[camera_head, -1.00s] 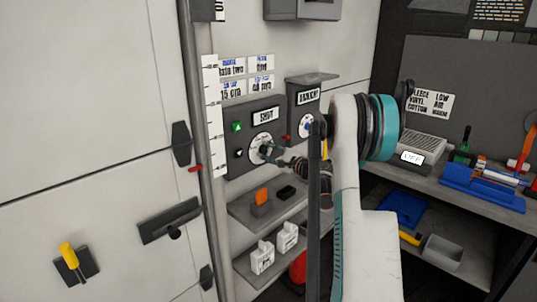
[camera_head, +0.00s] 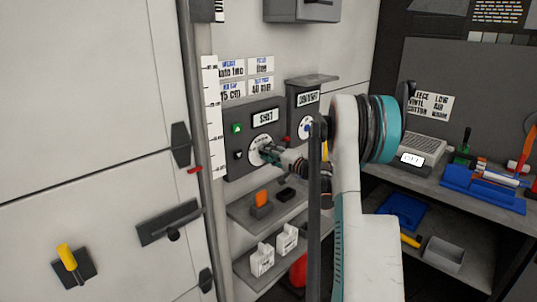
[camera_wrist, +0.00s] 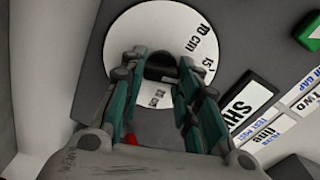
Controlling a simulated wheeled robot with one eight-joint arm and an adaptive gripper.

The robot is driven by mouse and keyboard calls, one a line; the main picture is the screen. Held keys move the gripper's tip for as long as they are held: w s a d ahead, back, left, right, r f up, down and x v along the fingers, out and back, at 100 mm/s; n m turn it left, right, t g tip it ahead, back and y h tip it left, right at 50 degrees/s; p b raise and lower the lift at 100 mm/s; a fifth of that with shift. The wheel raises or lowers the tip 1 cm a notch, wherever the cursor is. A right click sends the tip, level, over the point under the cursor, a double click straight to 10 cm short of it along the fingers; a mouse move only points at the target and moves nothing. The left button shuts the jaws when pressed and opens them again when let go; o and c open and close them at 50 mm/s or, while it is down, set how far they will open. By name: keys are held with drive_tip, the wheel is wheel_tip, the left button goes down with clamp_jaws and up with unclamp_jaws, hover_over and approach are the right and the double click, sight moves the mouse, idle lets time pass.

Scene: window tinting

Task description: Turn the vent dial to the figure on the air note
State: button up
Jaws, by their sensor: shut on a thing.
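The vent dial (camera_head: 258,143) is a round white disc on a dark wall panel; it also fills the upper middle of the wrist view (camera_wrist: 150,28). Markings reading about "10 cm" and "15" show on its right part in the wrist view. My gripper (camera_head: 268,151) is at the dial. In the wrist view its teal fingers (camera_wrist: 162,68) are shut on the dark knob (camera_wrist: 160,68) at the dial's middle, and hide part of the disc. The air note (camera_head: 232,90), lower left of the small notes above the panel, appears to read 15 cm.
A "SHUT" sign (camera_head: 265,116) and a green button (camera_head: 237,128) are on the same panel. A second box with a blue-and-white dial (camera_head: 306,126) stands right of it, near my arm. Shelves below hold an orange item (camera_head: 261,198) and white holders (camera_head: 287,238).

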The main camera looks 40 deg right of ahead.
drive_tip(key=shift+n, duration=0.6)
drive_tip(key=shift+a, duration=0.1)
drive_tip(key=o, duration=1.1)
drive_tip(key=shift+c, duration=0.2)
drive_tip(key=shift+s, duration=0.1)
drive_tip(key=s+d, duration=0.1)
drive_tip(key=s, duration=1.1)
drive_tip(key=shift+w, duration=0.1)
